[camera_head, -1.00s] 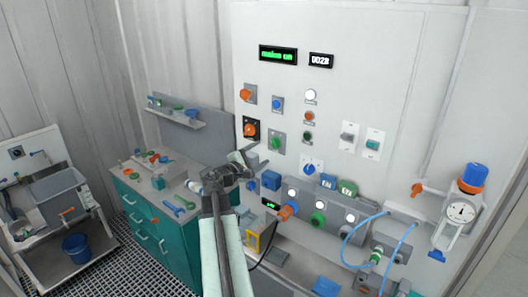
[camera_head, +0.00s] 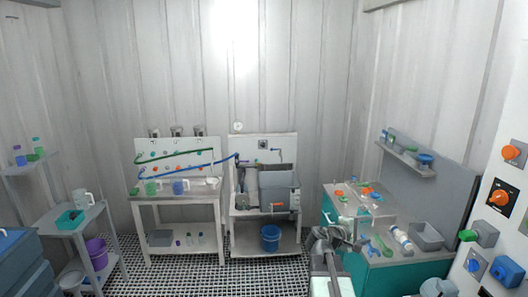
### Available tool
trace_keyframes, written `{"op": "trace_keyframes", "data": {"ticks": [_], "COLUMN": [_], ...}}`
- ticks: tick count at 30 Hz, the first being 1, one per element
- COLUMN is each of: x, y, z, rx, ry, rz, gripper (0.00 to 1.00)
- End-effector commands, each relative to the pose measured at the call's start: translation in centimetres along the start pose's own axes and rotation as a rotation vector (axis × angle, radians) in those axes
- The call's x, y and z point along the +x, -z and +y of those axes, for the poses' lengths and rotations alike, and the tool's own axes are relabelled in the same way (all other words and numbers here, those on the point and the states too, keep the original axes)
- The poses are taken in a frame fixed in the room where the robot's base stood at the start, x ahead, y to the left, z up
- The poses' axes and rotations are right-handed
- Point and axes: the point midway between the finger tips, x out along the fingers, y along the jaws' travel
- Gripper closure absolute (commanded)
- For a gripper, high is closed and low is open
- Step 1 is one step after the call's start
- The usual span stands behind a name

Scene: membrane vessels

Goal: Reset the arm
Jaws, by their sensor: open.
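My arm rises from the bottom edge, right of centre. My gripper (camera_head: 343,238) is at its upper end, in front of the near left part of the teal workbench (camera_head: 397,279). Its jaws are small and partly lost against the bench, but they look apart, with nothing seen between them. I cannot tell how far the gripper is from the bench top.
A sink stand (camera_head: 265,222) with a blue bucket (camera_head: 270,238) is at the back. A white table (camera_head: 178,200) with hoses stands left of it. A shelf rack (camera_head: 70,225) is far left. A control panel (camera_head: 510,170) is at the right edge. The grated floor (camera_head: 180,275) is open centrally.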

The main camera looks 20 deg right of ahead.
Motion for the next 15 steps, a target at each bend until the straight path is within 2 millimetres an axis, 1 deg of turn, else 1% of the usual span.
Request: {"op": "trace_keyframes", "data": {"ticks": [1,2,3,5,6,7,8,9,11,12,14,15], "x": [-2.7,-4.3,-6.4,-9.8,-12.1,-13.9,-15.7,-18.2,-22.0,-24.6,-28.1,-30.3], "y": [3.5,5.2,7.3,10.2,11.9,13.0,14.1,15.3,16.7,17.3,17.6,17.5], "z": [-2.6,-3.9,-5.7,-8.6,-10.6,-12.1,-13.7,-15.8,-19.1,-21.1,-23.9,-25.4], "rx": [0.040,0.065,0.101,0.151,0.182,0.205,0.225,0.253,0.290,0.313,0.347,0.370], "ry": [0.049,0.085,0.139,0.230,0.297,0.350,0.407,0.487,0.618,0.712,0.856,0.956], "rz": [0.059,0.090,0.128,0.179,0.210,0.230,0.248,0.268,0.286,0.289,0.278,0.258], "gripper": [0.36,0.36,0.36,0.36,0.36,0.36,0.36,0.36,0.36,0.36,0.36,0.36]}}
